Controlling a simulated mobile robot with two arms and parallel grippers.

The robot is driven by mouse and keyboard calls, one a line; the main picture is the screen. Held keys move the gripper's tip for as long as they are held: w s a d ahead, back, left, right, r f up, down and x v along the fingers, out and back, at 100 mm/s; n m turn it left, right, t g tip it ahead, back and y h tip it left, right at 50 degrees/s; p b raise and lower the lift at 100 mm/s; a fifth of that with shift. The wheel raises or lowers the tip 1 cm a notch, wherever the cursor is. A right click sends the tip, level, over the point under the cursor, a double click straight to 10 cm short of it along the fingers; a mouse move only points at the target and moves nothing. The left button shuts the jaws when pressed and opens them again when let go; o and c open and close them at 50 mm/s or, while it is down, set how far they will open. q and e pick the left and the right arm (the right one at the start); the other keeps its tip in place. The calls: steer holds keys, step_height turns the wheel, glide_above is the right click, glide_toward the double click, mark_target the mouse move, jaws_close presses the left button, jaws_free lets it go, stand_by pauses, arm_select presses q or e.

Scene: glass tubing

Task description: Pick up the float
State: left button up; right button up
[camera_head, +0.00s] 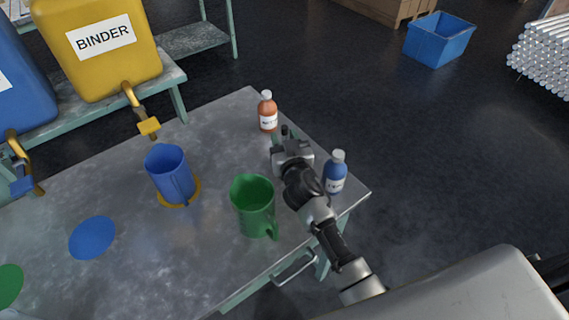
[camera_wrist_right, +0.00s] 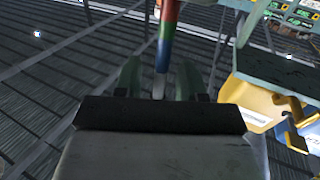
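My right gripper (camera_head: 283,134) is over the table near its far right edge, between the orange bottle and the blue bottle. In the right wrist view its two pale green fingers (camera_wrist_right: 160,82) stand apart, with a gap between them. A slim rod (camera_wrist_right: 167,38) with red, green and blue bands and a pale lower end shows in line with that gap. It may be the float. I see space on both sides of its lower end, and cannot tell its distance from the fingers. I cannot make out the rod in the head view. My left gripper is not in view.
On the grey table (camera_head: 225,135) stand the orange bottle (camera_head: 268,112), blue bottle (camera_head: 335,174), green mug (camera_head: 253,205) and blue mug (camera_head: 170,174). The green mug is close beside my right arm. A yellow BINDER container (camera_head: 98,62) stands on a shelf behind.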

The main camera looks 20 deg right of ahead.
jaws_close()
